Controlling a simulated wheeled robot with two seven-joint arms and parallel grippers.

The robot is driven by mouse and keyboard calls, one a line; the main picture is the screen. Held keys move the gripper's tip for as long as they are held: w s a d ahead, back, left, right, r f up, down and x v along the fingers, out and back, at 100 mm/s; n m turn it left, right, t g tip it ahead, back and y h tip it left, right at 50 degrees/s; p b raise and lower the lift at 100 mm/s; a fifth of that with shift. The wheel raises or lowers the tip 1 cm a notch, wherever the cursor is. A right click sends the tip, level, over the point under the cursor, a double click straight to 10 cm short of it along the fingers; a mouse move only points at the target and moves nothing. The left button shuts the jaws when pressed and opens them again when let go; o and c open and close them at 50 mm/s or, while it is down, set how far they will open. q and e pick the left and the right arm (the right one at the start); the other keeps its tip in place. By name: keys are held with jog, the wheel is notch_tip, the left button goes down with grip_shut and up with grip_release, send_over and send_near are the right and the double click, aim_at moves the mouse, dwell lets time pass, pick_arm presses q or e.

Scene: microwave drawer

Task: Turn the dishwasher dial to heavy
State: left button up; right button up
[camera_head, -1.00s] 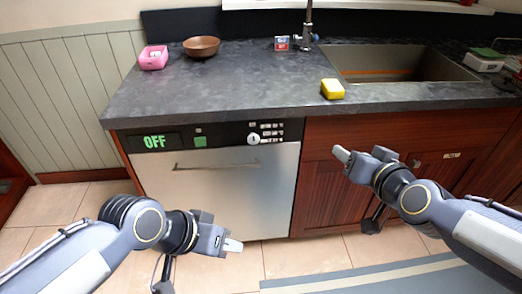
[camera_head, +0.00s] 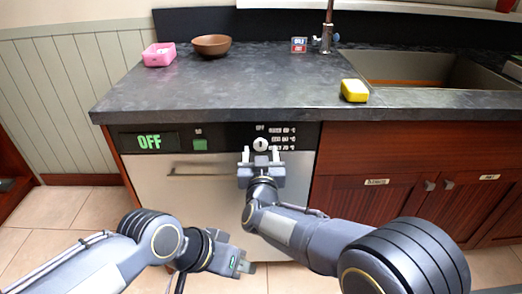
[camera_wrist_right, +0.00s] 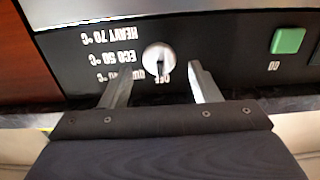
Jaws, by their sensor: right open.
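The dishwasher (camera_head: 215,190) has a black top panel with a display (camera_head: 149,142) reading OFF in green. Its round white dial (camera_head: 260,144) is at the panel's right, with OFF and other setting labels around it. In the right wrist view the dial (camera_wrist_right: 158,60) appears upside down, with its mark toward OFF and the HEAVY 70 °C label (camera_wrist_right: 102,38) at the far end of the list. My right gripper (camera_head: 261,155) is open, its fingers on either side of the dial and just short of it. My left gripper (camera_head: 245,267) hangs low before the door; its jaw state is unclear.
A green GO button (camera_head: 200,145) is on the panel, left of the dial. The door handle (camera_head: 205,170) is below. The countertop (camera_head: 230,85) overhangs above, holding a yellow sponge (camera_head: 354,90), a brown bowl (camera_head: 212,45) and a pink item (camera_head: 159,54).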

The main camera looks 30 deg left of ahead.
aim_at(260, 144)
jog(key=shift+x, duration=1.15)
jog(key=shift+c, duration=0.2)
jog(key=c, duration=0.9)
